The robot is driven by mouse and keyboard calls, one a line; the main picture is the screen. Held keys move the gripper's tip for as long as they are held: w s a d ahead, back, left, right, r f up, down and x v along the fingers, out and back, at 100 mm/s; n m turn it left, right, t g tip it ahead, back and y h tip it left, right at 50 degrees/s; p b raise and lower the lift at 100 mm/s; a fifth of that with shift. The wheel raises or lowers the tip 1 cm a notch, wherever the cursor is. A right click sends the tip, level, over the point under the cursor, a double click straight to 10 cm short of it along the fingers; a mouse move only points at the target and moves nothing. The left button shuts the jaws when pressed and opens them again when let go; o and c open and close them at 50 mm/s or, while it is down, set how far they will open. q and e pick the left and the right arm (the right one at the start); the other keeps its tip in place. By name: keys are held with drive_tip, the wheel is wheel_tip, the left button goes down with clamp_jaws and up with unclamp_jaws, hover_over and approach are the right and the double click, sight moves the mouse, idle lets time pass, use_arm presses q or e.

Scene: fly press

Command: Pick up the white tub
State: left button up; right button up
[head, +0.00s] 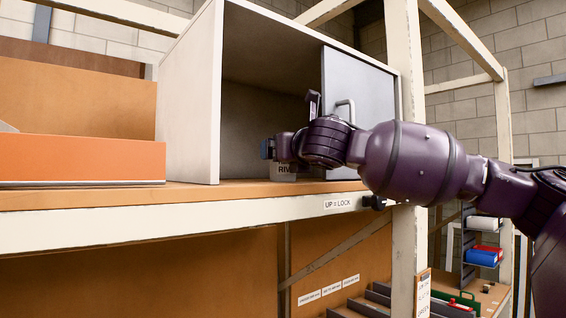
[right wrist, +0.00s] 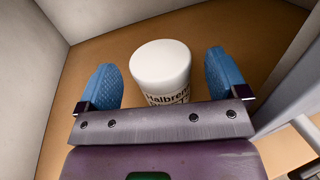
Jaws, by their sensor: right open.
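The white tub (right wrist: 161,68) stands on the brown floor of the cabinet, with black lettering on its side. In the right wrist view it is between the two blue fingers of my right gripper (right wrist: 168,80), with a gap on each side. The right gripper is open. In the head view my right gripper (head: 267,148) is inside the open cabinet, reaching in from the right. A pale lettered surface (head: 286,173) shows below it, partly hidden by my arm; I cannot tell if this is the tub. My left gripper is not in view.
The cabinet (head: 192,105) is open-fronted, with a grey sliding door (head: 372,92) with a handle on its right side. An orange bin (head: 80,158) sits to its left on the shelf. A post (head: 405,150) stands close to my right arm.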

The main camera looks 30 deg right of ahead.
drive_tip(key=shift+x, duration=1.6)
drive_tip(key=shift+s, duration=0.1)
drive_tip(key=c, duration=1.2)
drive_tip(key=shift+c, duration=0.2)
drive_tip(key=shift+r, duration=0.15)
